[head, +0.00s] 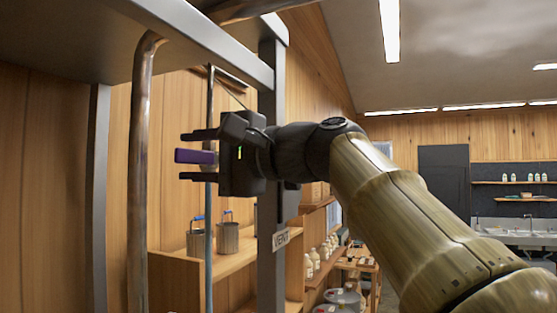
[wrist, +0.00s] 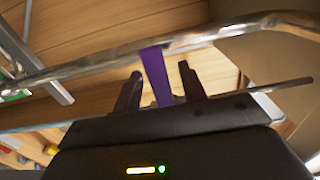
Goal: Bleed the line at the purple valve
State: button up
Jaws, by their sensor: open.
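The purple valve's lever (head: 193,156) shows in the head view, sticking out to the left between my fingers. My gripper (head: 184,157) is open, one finger above the lever and one below. In the wrist view the purple lever (wrist: 155,72) stands between the two fingertips of my gripper (wrist: 160,72). The lever's far end meets or overlaps a metal pipe (wrist: 95,66). The valve body is mostly hidden by my gripper.
A thick bent pipe (head: 138,190) stands left of the lever, and a thin vertical pipe (head: 209,240) passes close by my gripper. A grey post (head: 270,215) with a VENT sign (head: 280,239) stands behind it. Metal pails (head: 228,238) sit on a wooden shelf below.

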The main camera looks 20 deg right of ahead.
jog(key=b+v, duration=0.3)
jog(key=v, duration=1.2)
